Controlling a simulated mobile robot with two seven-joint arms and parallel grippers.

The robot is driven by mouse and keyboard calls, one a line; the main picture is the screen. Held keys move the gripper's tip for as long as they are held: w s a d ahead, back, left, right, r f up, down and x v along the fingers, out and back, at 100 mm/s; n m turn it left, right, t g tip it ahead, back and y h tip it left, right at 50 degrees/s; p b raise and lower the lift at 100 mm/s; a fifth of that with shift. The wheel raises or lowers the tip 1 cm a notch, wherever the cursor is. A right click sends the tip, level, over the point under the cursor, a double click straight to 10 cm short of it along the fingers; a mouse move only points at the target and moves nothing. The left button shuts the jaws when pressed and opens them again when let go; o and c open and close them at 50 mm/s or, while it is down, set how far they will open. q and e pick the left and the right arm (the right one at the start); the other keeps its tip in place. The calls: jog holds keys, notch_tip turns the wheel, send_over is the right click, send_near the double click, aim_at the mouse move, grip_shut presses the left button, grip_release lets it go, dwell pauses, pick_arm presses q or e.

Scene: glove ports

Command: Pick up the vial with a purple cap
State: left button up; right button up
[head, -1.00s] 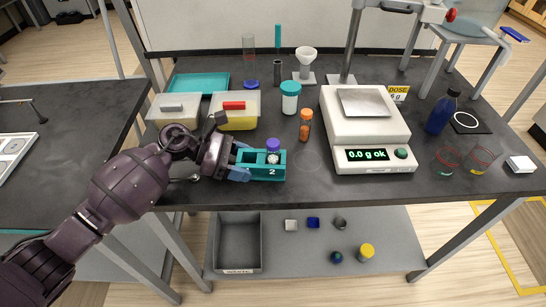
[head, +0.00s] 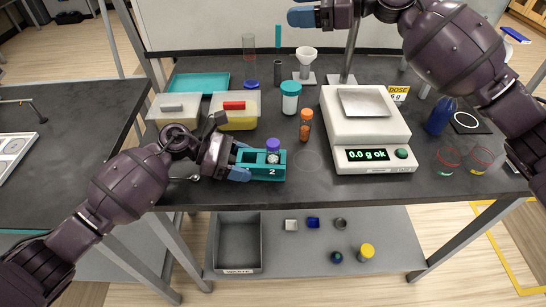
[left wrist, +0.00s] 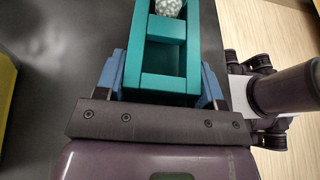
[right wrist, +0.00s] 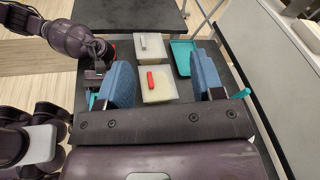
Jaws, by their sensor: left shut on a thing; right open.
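The vial with a purple cap (head: 273,145) stands upright in a compartment of the teal rack (head: 268,173) marked 2, near the table's front edge. My left gripper (head: 242,165) is shut on the left end of the rack. In the left wrist view its blue fingers (left wrist: 161,85) press both sides of the rack (left wrist: 166,54), and a vial's pale beaded contents show in the far compartment. My right gripper (right wrist: 166,82) is open and empty, high above the back of the table; in the head view its blue fingertip (head: 301,17) shows at the top.
Right of the rack stand an orange vial (head: 306,125), a teal-capped jar (head: 290,98) and a scale (head: 365,130). Behind are a red-handled box (head: 237,109), a grey-handled box (head: 172,108) and a funnel stand (head: 306,62). Glasses (head: 480,158) stand far right.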

jog(key=s+a+f+n+g+h, duration=0.4)
jog(key=s+a+f+n+h, duration=0.1)
jog(key=s+a+f, duration=0.15)
jog(key=n+h, duration=0.5)
jog(key=h, duration=0.4)
send_near(273, 154)
jog(key=shift+w+a+r, duration=0.9)
jog(key=shift+a+r, duration=0.05)
jog(key=shift+s+d+f+n+h, duration=0.2)
jog(key=shift+d+f+n+h, duration=0.2)
jog(key=shift+h, duration=0.3)
jog(key=shift+d+f, duration=0.1)
jog(key=shift+f, duration=0.1)
notch_tip(273, 154, down, 6)
jog(key=shift+r, duration=0.15)
jog(key=shift+s+a+f, duration=0.1)
jog(key=shift+a+f, duration=0.05)
jog(key=shift+f, duration=1.35)
jog(key=shift+s+a+f, duration=0.1)
jog(key=shift+a+f, duration=0.05)
jog(key=shift+f, duration=1.35)
jog(key=shift+c, duration=0.2)
jog(key=shift+f, duration=0.15)
jog(key=c, duration=0.9)
